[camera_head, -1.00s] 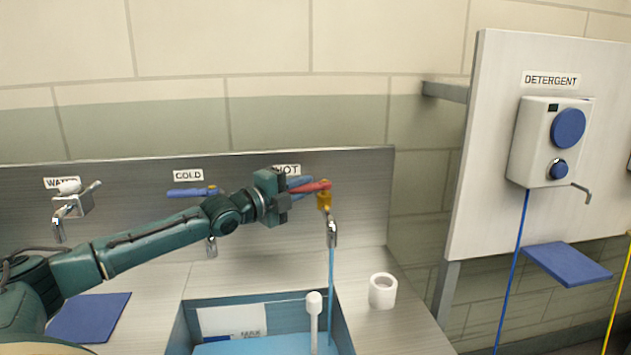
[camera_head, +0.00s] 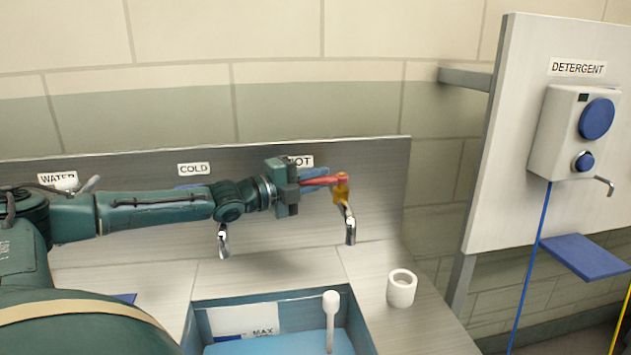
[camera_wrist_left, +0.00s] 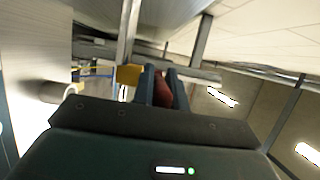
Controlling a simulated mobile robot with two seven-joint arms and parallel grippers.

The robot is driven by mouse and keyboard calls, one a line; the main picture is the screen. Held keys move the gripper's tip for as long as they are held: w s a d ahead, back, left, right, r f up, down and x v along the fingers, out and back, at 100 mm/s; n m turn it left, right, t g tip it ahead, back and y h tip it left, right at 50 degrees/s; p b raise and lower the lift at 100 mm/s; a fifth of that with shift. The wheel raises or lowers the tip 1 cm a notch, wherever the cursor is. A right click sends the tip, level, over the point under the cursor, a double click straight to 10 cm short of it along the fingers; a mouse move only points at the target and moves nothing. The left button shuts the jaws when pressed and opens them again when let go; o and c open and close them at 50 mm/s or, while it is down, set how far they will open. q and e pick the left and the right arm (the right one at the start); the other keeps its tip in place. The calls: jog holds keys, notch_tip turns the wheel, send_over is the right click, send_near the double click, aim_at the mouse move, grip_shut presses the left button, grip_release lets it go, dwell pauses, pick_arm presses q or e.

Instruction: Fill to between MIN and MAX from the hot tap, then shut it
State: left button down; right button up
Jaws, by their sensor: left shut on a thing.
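My left gripper (camera_head: 318,181) is shut on the red lever (camera_head: 335,181) of the hot tap. The hot tap (camera_head: 350,228) has a yellow body and a chrome spout, and no stream shows below it. The HOT sign (camera_head: 302,161) is partly hidden behind the gripper. In the left wrist view the red lever (camera_wrist_left: 162,92) lies between the two fingers, beside the yellow tap body (camera_wrist_left: 129,75). Below is the sink basin (camera_head: 363,325) with blue water (camera_head: 275,346) and a white label (camera_head: 245,320) reading MAX. The MIN mark and exact level cannot be read. My right gripper is out of view.
A white stick with a rounded head (camera_head: 331,303) stands in the basin. A white cup-like ring (camera_head: 401,288) stands on the counter to its right. The cold tap spout (camera_head: 223,240) is left of the hot one. A detergent dispenser (camera_head: 562,130) hangs at the right.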

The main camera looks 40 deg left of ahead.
pick_arm(q)
jog(key=shift+a+r, duration=0.1)
jog(key=shift+r, duration=0.1)
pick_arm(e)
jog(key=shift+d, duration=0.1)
pick_arm(q)
jog(key=c, duration=1.4)
grip_release()
jog(key=shift+f, duration=0.15)
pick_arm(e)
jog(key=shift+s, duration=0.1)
